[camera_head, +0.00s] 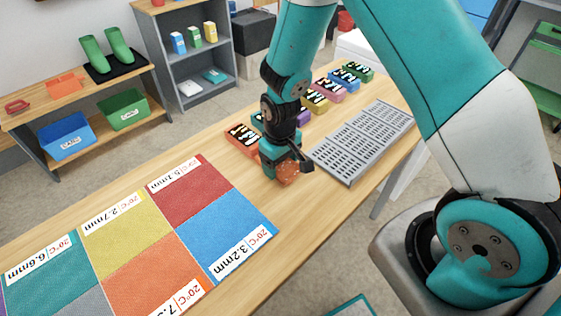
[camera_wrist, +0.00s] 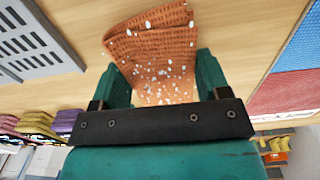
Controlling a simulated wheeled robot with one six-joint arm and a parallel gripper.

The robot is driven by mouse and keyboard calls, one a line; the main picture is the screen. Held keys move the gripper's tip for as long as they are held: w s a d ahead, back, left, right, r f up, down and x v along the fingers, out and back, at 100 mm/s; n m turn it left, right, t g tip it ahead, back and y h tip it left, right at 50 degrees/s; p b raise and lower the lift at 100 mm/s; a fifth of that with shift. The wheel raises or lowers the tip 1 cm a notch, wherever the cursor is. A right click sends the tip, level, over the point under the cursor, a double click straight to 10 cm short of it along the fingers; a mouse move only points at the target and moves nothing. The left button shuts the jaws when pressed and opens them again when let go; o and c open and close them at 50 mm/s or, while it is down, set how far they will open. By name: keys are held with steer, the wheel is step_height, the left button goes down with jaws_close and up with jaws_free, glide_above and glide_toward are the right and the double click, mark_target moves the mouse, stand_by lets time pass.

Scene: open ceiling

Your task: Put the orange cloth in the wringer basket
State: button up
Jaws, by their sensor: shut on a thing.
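The orange cloth (camera_wrist: 155,45) is folded, with white specks or droplets over it. My gripper (camera_wrist: 164,84) is shut on the cloth, which sticks out beyond the green fingers in the wrist view. In the head view my gripper (camera_head: 283,168) holds the cloth (camera_head: 289,175) over the wooden table, left of the grey slotted rack. I cannot tell whether the cloth touches the table.
The grey slotted rack (camera_head: 365,141) lies at the table's right edge. Several coloured, labelled items (camera_head: 327,89) stand in a row behind it. A mat of coloured panels (camera_head: 150,240) covers the near left. Bare wood (camera_head: 230,160) lies between.

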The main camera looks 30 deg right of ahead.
steer(key=shift+f, duration=0.15)
steer(key=o, duration=0.8)
steer(key=shift+o, duration=0.2)
